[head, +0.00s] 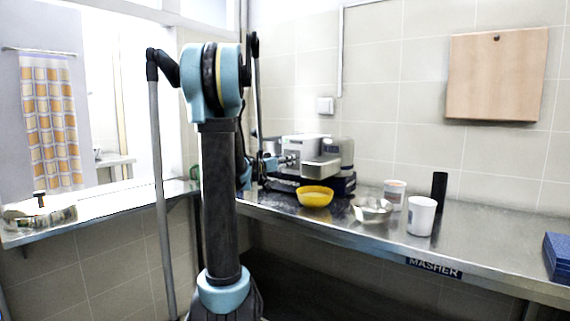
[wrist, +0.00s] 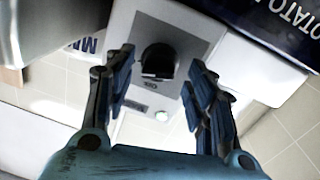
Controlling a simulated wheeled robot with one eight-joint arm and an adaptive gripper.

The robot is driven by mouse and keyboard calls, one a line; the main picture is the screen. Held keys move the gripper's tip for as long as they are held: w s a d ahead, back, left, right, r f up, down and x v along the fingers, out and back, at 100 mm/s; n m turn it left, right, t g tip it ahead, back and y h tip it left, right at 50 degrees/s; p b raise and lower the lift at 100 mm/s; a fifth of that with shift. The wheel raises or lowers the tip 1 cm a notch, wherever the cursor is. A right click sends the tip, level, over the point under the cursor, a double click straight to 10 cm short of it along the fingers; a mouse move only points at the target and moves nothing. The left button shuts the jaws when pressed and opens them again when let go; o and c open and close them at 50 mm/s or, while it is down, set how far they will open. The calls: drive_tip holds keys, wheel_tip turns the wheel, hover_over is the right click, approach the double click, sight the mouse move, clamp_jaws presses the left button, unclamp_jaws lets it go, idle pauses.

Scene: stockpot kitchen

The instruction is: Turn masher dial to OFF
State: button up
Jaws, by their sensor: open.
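The masher (head: 303,150), a grey and white machine, stands on the steel counter against the wall. Its black dial (wrist: 158,60) sits on a grey panel (wrist: 140,92) in the wrist view. My gripper (wrist: 161,72) is open, with one blue-black finger on each side of the dial. I cannot tell whether the fingers touch it. In the head view my gripper (head: 285,160) is at the masher's left side, and the dial cannot be made out.
A yellow bowl (head: 315,197), a metal bowl (head: 371,210), white containers (head: 421,217) and a black cylinder (head: 439,188) stand on the counter (head: 480,235). A "MASHER" label (head: 434,267) is on its front edge. Blue items (head: 557,256) lie at the far right.

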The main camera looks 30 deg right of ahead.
drive_tip(key=shift+w+d, duration=0.25)
drive_tip(key=shift+d, duration=0.45)
drive_tip(key=shift+c, duration=0.3)
drive_tip(key=c, duration=1)
drive_tip(key=shift+n, duration=0.4)
drive_tip(key=n, duration=0.3)
drive_tip(key=shift+w+a, duration=0.1)
drive_tip(key=n, duration=0.3)
drive_tip(key=shift+f+n, duration=0.1)
drive_tip(key=shift+n, duration=0.3)
drive_tip(key=n+t, duration=0.1)
drive_tip(key=n, duration=0.5)
drive_tip(key=shift+f+n, duration=0.1)
drive_tip(key=shift+n, duration=0.2)
